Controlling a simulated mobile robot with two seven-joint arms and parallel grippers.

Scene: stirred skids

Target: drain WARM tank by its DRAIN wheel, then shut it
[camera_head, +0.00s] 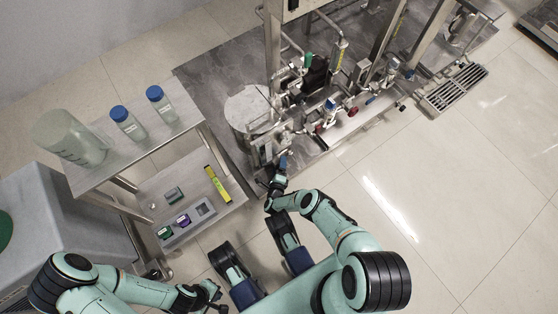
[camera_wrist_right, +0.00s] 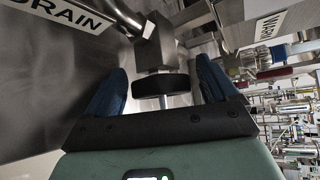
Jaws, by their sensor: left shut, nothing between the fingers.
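In the right wrist view a black wheel (camera_wrist_right: 162,86) sits on a short stem below a metal valve block (camera_wrist_right: 155,50). A white DRAIN label (camera_wrist_right: 72,14) is on the metal at upper left. A second label (camera_wrist_right: 268,28) is tilted and hard to read, perhaps WARM. My right gripper (camera_wrist_right: 160,88) is open, its blue fingers on either side of the wheel with narrow gaps. In the head view my right gripper (camera_head: 278,176) is at the skid's near edge, beside a round grey tank (camera_head: 246,104); the wheel is hidden there. My left gripper (camera_head: 214,294) is shut and empty, low in the view.
The skid (camera_head: 215,65) carries pipes and several valves. A metal stand (camera_head: 128,150) with blue-capped bottles (camera_head: 128,122) and a translucent beaker (camera_head: 72,140) is at left; its lower shelf holds small items. A floor grate (camera_head: 452,90) lies right.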

